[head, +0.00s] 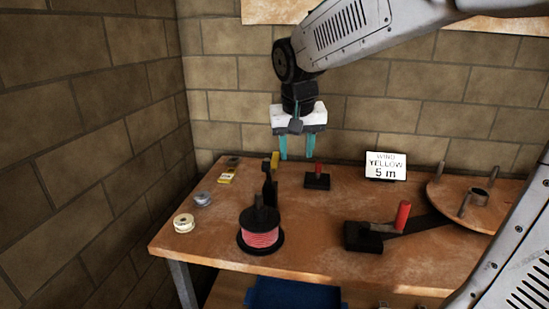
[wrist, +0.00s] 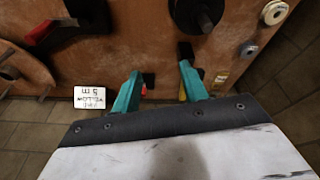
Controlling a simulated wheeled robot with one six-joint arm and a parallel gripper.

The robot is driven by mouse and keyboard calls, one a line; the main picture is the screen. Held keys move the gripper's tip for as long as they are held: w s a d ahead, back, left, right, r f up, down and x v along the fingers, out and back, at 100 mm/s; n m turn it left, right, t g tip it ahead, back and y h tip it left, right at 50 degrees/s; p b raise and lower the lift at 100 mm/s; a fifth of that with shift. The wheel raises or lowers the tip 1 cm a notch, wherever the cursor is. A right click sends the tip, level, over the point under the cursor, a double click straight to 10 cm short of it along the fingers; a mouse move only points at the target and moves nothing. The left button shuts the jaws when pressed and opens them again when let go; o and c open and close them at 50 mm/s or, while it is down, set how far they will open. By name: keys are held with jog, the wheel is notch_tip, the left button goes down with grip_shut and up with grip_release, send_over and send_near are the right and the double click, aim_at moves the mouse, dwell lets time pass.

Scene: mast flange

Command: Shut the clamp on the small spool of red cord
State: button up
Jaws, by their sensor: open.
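The spool of red cord (head: 261,236) stands between black flanges near the table's front left; the wrist view shows part of its black top (wrist: 205,18). A dark upright piece (head: 269,186) with a yellow part (head: 275,159) stands just behind it. A small black block with a red handle (head: 317,180) sits to its right. I cannot tell which of these is the clamp, nor whether it is shut. My gripper (head: 297,157) is open and empty, pointing down above the table behind the spool. Its two teal fingers (wrist: 161,72) are apart in the wrist view.
A crank with a red handle (head: 403,215) and a round wooden disc (head: 474,205) lie to the right. A sign (head: 386,166) reads "WIND YELLOW 5 m". A white spool (head: 184,223) and a grey-blue spool (head: 203,200) stand at the left edge. A wall is close behind.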

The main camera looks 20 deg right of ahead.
jog(key=w+d+f+m, duration=0.1)
jog(key=w+f, duration=0.1)
jog(key=w, duration=0.5)
jog(key=w+d+f+m, duration=0.1)
jog(key=w+d+f, duration=0.1)
jog(key=w, duration=0.5)
jog(key=m+t+h, duration=0.1)
send_near(275, 156)
jog(key=shift+x, duration=1.2)
jog(key=x, duration=0.8)
jog(key=shift+r, duration=0.1)
grip_shut()
